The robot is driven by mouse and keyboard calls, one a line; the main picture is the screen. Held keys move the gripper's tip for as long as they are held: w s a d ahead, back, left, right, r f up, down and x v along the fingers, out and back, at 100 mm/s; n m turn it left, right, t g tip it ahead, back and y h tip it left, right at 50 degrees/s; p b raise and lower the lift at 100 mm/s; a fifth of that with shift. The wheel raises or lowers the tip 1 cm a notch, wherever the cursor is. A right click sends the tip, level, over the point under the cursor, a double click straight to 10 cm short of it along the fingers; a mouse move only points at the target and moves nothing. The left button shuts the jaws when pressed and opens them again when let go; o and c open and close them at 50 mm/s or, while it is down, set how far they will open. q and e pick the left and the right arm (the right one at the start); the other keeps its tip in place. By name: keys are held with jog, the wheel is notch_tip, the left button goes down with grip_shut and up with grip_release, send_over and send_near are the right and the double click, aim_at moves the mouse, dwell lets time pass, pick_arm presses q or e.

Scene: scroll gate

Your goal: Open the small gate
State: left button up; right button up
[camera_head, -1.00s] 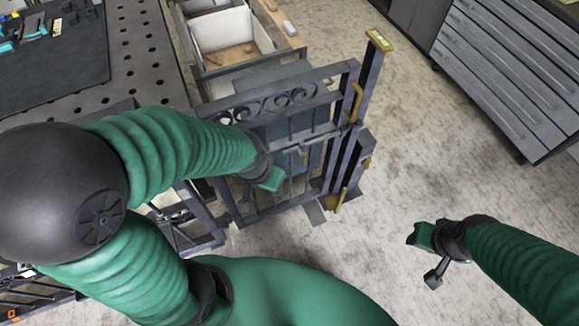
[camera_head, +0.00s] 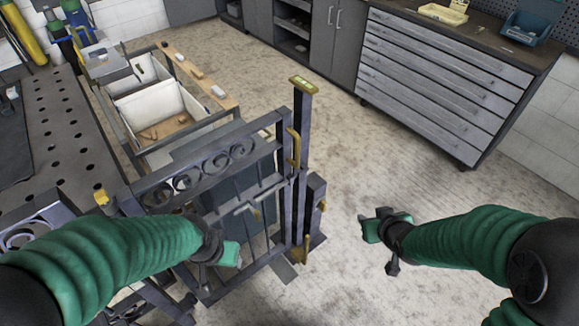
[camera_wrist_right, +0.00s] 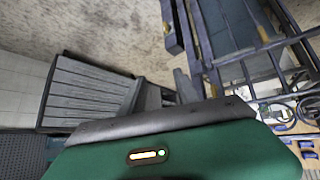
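The small gate (camera_head: 258,168) is a dark metal leaf with upright bars and a row of scrolls near its top. Its right end stands close to a tall dark post (camera_head: 300,115); I cannot tell whether it is latched. A gold handle (camera_head: 294,149) sits at this end, with more gold fittings lower down. My left gripper (camera_head: 230,254) is over the lower part of the gate's bars; contact and finger opening are unclear. My right gripper (camera_head: 374,222) is over open floor to the right of the gate, apart from it and holding nothing visible. Its finger opening is unclear.
A grey drawer cabinet (camera_head: 440,85) stands at the back right. A perforated table (camera_head: 58,145) is at the left. Behind the gate are white bins (camera_head: 150,110) in a frame with a wooden board (camera_head: 195,75). The floor (camera_head: 400,170) right of the gate is clear.

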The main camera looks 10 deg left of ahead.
jog(key=w+a+f+n+t+y+b, duration=0.3)
jog(key=w+a+f+t+y, duration=0.15)
jog(key=w+a, duration=0.35)
jog(key=t+y+b, duration=0.2)
jog(key=y, duration=0.2)
send_near(299, 153)
jog(key=shift+n, duration=0.3)
jog(key=x, duration=1.1)
jog(key=shift+b, duration=0.35)
pick_arm(q)
jog(key=s+x, duration=0.1)
jog(key=x, duration=0.6)
jog(key=shift+f, duration=0.55)
pick_arm(e)
grip_shut()
pick_arm(q)
jog(key=shift+s, duration=0.1)
